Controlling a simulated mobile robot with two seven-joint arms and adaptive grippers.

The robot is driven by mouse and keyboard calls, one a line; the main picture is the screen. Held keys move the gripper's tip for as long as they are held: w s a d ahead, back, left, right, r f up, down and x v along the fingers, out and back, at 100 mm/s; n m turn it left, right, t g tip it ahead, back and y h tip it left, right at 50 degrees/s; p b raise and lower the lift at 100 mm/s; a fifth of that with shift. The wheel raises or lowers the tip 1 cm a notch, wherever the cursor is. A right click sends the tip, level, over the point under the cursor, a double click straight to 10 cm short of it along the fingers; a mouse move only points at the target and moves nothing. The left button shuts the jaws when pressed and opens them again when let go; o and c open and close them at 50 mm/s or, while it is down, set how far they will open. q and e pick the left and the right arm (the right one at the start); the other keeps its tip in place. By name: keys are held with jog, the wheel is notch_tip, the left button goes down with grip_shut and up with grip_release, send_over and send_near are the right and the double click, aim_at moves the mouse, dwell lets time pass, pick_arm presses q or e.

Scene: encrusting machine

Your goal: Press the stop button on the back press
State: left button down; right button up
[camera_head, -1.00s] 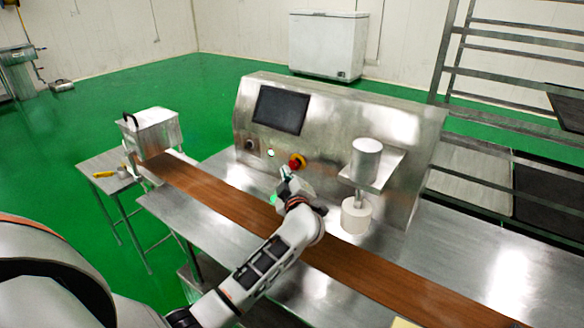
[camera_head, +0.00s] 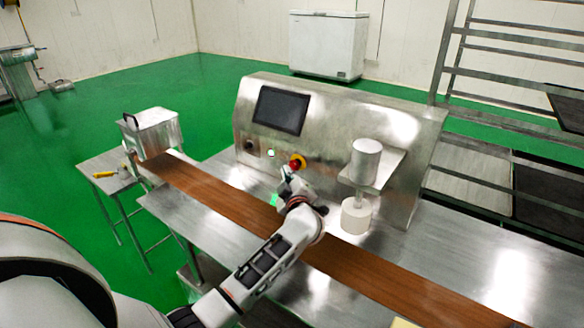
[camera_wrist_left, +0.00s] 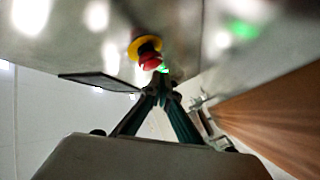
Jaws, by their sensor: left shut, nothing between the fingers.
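The back press (camera_head: 330,125) is a steel machine with a dark screen (camera_head: 281,110) on its sloped front. Its red stop button (camera_head: 297,161) with a yellow collar sits below and right of the screen. My left gripper (camera_head: 285,172) is shut and empty, just below and left of the button. In the left wrist view the red button (camera_wrist_left: 150,60) lies just beyond the shut fingertips (camera_wrist_left: 161,75); whether they touch cannot be told. A small lit green button (camera_head: 271,153) and a dark knob (camera_head: 250,145) are to the left. My right gripper is out of view.
A brown conveyor belt (camera_head: 215,195) runs in front of the press. A white cylinder on a stand (camera_head: 366,160) is right of the button. A steel box (camera_head: 152,132) stands at the belt's left end. A rack (camera_head: 490,120) is at the right.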

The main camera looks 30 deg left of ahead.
pick_arm(q)
jog(key=shift+w, duration=0.3)
jog(key=shift+w, duration=0.4)
dwell(0.7)
jog(key=shift+s+p, duration=0.85)
jog(key=shift+p, duration=0.15)
